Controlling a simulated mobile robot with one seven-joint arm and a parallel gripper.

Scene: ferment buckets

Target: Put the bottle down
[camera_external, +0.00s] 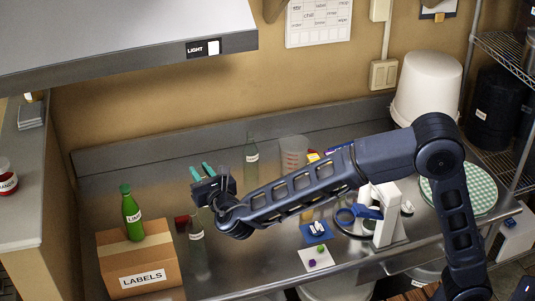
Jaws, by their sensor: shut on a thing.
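My gripper (205,191) is over the left part of the steel counter (255,262), shut on the neck of a clear bottle with a pale label (196,236). The bottle hangs or stands upright below the gripper, just right of the cardboard box; I cannot tell whether its base touches the counter. The gripper hides its top. Two teal prongs show at the gripper's upper side. A green bottle (132,214) stands on the box marked LABELS (140,268). Another clear bottle (251,160) stands apart near the back wall.
A small red item (182,221) lies between box and held bottle. A measuring jug (293,154), blue-and-white device (385,215), white card (316,258) and white bucket (427,88) are to the right. A lamp hood (120,45) overhangs at upper left. The front counter between bottle and card is bare.

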